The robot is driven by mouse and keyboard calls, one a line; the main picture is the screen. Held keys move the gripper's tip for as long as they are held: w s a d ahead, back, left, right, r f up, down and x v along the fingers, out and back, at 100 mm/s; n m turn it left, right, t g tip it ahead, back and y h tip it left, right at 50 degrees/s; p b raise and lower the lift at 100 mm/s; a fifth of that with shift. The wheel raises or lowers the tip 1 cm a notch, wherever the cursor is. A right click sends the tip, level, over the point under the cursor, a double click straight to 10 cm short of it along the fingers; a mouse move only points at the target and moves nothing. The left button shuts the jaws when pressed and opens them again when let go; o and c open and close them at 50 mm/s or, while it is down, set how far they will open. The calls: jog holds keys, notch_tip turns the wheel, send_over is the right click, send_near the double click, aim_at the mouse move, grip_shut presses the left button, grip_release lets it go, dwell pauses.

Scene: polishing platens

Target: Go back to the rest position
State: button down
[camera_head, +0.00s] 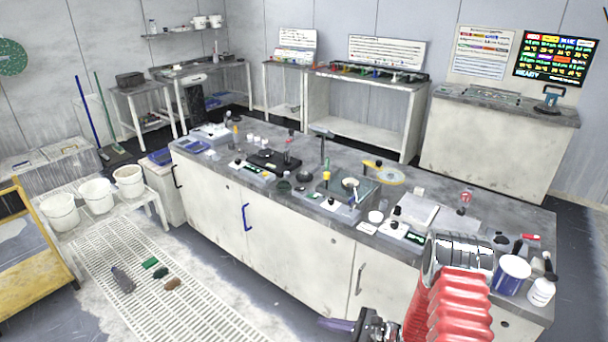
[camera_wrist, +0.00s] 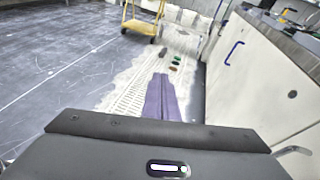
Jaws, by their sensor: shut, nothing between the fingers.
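My gripper (camera_head: 324,322) is at the bottom of the head view, in front of the long workbench's white cabinet doors. In the wrist view its purple fingers (camera_wrist: 160,80) lie together, with nothing between them. They point out over the floor and the white grating. My red ribbed arm sleeve rises at the lower right of the head view and covers part of the bench front.
The workbench (camera_head: 275,215) carries several small tools and containers. A blue-white tub (camera_head: 511,274) and a white bottle (camera_head: 541,291) stand near my arm. White buckets (camera_head: 97,195), a yellow cart (camera_head: 33,237) and small objects on the floor grating (camera_head: 190,294) are left.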

jog(key=s+d+r+n+g+h, duration=0.1)
jog(key=s+r+n+g+h, duration=0.55)
jog(key=s+r+n, duration=0.85)
jog(key=s+d+r+n+t+h, duration=0.2)
jog(key=s+r, duration=0.2)
jog(key=r, duration=0.4)
jog(key=s+d+r+n+t+h, duration=0.2)
jog(key=s+d+r, duration=0.1)
jog(key=r, duration=0.6)
jog(key=s+d+r+n+t+h, duration=0.2)
jog(key=s+r, duration=0.3)
jog(key=r, duration=0.4)
jog(key=shift+d+r+n+h, duration=0.25)
jog(key=shift+n+h, duration=0.2)
jog(key=shift+n, duration=0.05)
